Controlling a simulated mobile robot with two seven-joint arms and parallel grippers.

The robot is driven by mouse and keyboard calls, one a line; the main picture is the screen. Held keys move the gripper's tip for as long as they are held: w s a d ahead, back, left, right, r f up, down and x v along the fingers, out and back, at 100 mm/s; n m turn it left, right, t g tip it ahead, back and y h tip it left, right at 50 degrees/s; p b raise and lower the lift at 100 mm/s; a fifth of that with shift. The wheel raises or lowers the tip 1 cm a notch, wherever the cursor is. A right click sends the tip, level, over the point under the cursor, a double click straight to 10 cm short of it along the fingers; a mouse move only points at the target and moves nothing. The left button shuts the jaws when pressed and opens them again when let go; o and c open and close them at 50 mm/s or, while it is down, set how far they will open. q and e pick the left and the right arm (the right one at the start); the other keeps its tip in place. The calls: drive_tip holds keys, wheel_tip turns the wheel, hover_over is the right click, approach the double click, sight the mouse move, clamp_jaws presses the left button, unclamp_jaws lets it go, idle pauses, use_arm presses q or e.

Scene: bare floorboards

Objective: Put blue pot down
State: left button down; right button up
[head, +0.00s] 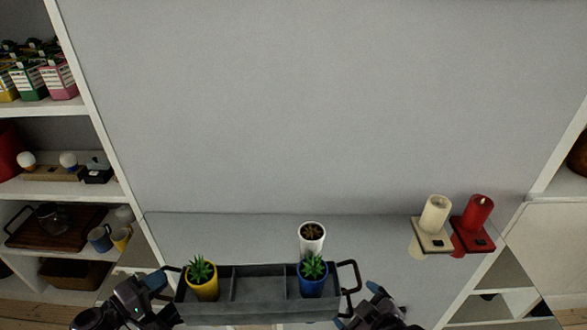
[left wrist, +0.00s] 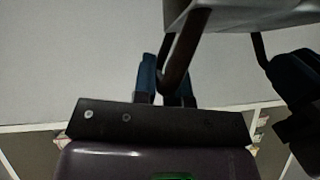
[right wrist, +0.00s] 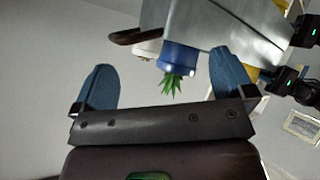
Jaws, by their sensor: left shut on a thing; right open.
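The blue pot (head: 313,287) with a green spiky plant stands upright in the right compartment of a grey tray (head: 262,312). In the right wrist view the blue pot (right wrist: 178,57) shows beyond and between my fingers, upside down in the picture. My right gripper (head: 358,305) is open and empty, just right of the tray's right end, apart from the pot. My left gripper (head: 162,282) is shut on the tray's left handle; the handle (left wrist: 178,62) shows between its fingers in the left wrist view.
A yellow pot (head: 202,287) stands in the tray's left compartment; the middle compartment looks empty. A white pot (head: 312,240) stands just behind the tray on a grey surface (head: 240,228). A cream candle (head: 435,212) and a red candle (head: 477,212) stand at right. Shelves flank both sides.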

use_arm(q)
drive_tip(key=shift+f, duration=0.1)
use_arm(e)
drive_tip(key=s+d+f+m+h, duration=0.2)
drive_tip(key=s+d+m, duration=0.2)
drive_tip(key=d, duration=0.3)
drive_tip(key=s+d+f+m+t+h, duration=0.1)
drive_tip(key=s+d+f+m+h, duration=0.1)
drive_tip(key=s+d+m, duration=0.3)
drive_tip(key=shift+s+d+f+h, duration=0.4)
drive_tip(key=shift+s+d+f, duration=0.4)
drive_tip(key=shift+d, duration=0.25)
use_arm(q)
drive_tip(key=c, duration=1.1)
unclamp_jaws()
